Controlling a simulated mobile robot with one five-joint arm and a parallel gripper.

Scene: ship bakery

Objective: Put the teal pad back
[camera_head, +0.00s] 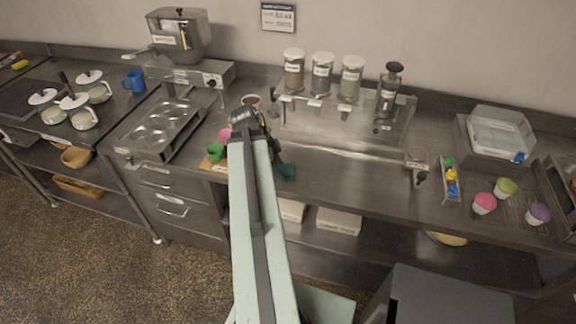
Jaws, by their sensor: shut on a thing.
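The teal pad (287,171) shows just right of my pale green arm, at the middle of the steel counter. It is small and dark teal. My gripper (277,157) is shut on it, its dark wrist partly hidden behind my arm's elbow. I cannot tell whether the pad touches the counter or hangs just above it.
A green cup (216,152) and a pink item (225,136) stand left of my arm by a wooden board (207,164). A muffin tin (160,130) lies farther left. A jar rack (345,122) stands behind. Counter right of the pad (345,180) is clear.

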